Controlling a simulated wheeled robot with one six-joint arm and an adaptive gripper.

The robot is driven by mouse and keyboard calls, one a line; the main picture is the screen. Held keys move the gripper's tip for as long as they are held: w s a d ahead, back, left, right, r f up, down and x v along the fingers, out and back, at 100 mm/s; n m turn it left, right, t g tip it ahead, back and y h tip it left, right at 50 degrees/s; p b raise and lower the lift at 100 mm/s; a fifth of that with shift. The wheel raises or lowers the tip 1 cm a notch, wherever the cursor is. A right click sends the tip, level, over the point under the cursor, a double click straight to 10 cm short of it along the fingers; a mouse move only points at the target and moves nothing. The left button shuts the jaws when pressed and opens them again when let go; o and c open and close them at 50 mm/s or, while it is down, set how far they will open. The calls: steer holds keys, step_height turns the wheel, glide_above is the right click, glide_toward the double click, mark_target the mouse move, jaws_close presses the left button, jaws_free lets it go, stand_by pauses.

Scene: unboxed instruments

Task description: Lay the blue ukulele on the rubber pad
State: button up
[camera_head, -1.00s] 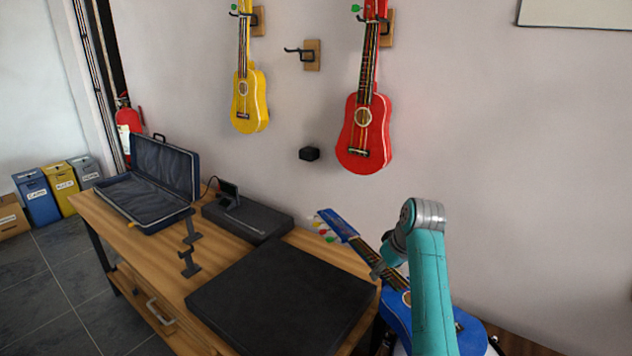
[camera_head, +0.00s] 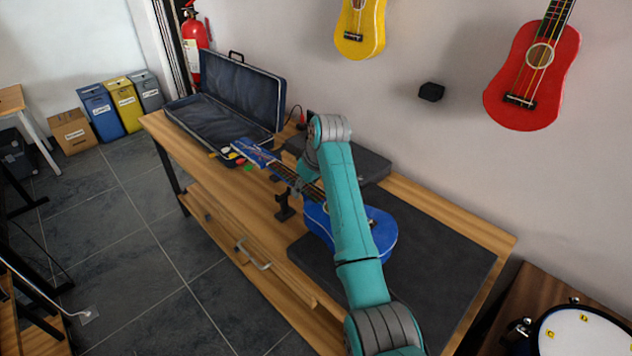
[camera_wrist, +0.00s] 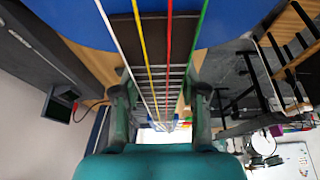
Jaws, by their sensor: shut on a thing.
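The blue ukulele (camera_head: 316,216) is in my gripper (camera_head: 303,188), which is shut on its neck. In the head view its body is over the left part of the black rubber pad (camera_head: 428,258), and its headstock points up and left toward the open case. I cannot tell whether the body touches the pad. My arm hides part of the ukulele and the pad. In the wrist view the neck and its coloured strings run between my two fingers (camera_wrist: 160,112), with the blue body (camera_wrist: 240,22) at the top.
An open dark case (camera_head: 232,100) lies at the bench's far end. A black stand (camera_head: 284,204) is close to the ukulele's neck, and a dark flat device (camera_head: 360,166) sits by the wall. A red ukulele (camera_head: 532,75) and a yellow one (camera_head: 360,28) hang above. A drum (camera_head: 585,335) is at lower right.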

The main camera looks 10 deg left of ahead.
mark_target(313, 192)
steer(key=f, duration=0.2)
steer(key=shift+a+f, duration=0.25)
steer(key=shift+f, duration=0.1)
steer(key=shift+d+f, duration=0.2)
steer(key=shift+f, duration=2.55)
steer(key=o, duration=1.3)
steer(key=shift+c, duration=0.2)
steer(key=v, duration=1.1)
steer(key=shift+s+d+r, duration=0.1)
steer(key=shift+r, duration=0.4)
steer(key=shift+s, duration=0.15)
